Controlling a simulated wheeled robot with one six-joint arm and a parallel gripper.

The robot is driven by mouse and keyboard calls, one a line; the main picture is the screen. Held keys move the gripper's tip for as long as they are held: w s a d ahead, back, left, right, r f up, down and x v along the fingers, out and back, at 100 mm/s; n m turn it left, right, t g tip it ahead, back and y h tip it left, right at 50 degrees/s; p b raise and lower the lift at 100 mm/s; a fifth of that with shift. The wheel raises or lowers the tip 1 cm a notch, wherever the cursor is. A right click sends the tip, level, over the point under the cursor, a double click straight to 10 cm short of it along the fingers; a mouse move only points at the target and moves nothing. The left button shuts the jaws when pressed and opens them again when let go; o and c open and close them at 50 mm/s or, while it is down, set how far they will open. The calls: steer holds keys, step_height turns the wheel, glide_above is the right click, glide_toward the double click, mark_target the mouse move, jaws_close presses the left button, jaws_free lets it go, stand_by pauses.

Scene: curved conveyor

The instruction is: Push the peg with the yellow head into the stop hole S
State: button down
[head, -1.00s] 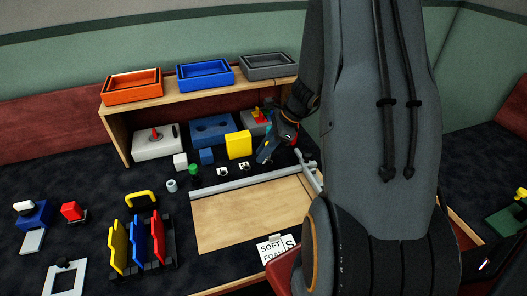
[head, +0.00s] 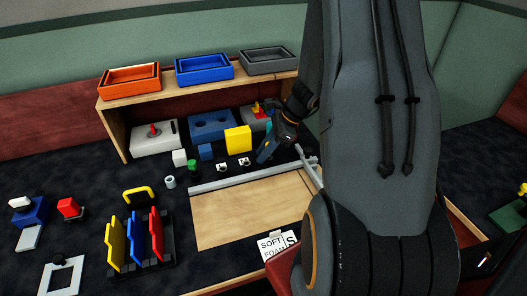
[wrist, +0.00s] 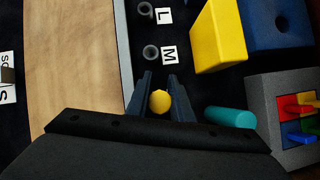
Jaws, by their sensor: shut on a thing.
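The yellow head of the peg (wrist: 160,102) shows between the two fingers of my gripper (wrist: 160,88) in the wrist view. My gripper is shut on it. The peg's shaft is hidden below the head. In the wrist view two dark ring-shaped holes lie ahead of the fingers, hole M (wrist: 151,53) and hole L (wrist: 145,9), each beside a white letter label. Hole S and its label are not visible near them. In the head view my gripper (head: 265,154) points down just right of the small labelled holes, and its fingers hide the peg.
A teal cylinder (wrist: 230,117) lies just right of the fingers. A yellow block (head: 238,140) and a blue block (head: 213,126) stand behind. A grey rail (head: 240,180) edges the wooden board (head: 240,215) in front. A "SOFT FOAM" card (head: 275,247) lies at the front.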

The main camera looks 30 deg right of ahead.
steer(key=shift+f+b, duration=0.3)
steer(key=shift+f, duration=0.2)
steer(key=c, duration=1.5)
jaws_free()
steer(key=shift+r, duration=0.1)
steer(key=v, duration=0.7)
steer(key=shift+s+d+r, duration=0.15)
steer(key=shift+r, duration=0.1)
steer(key=shift+r, duration=0.1)
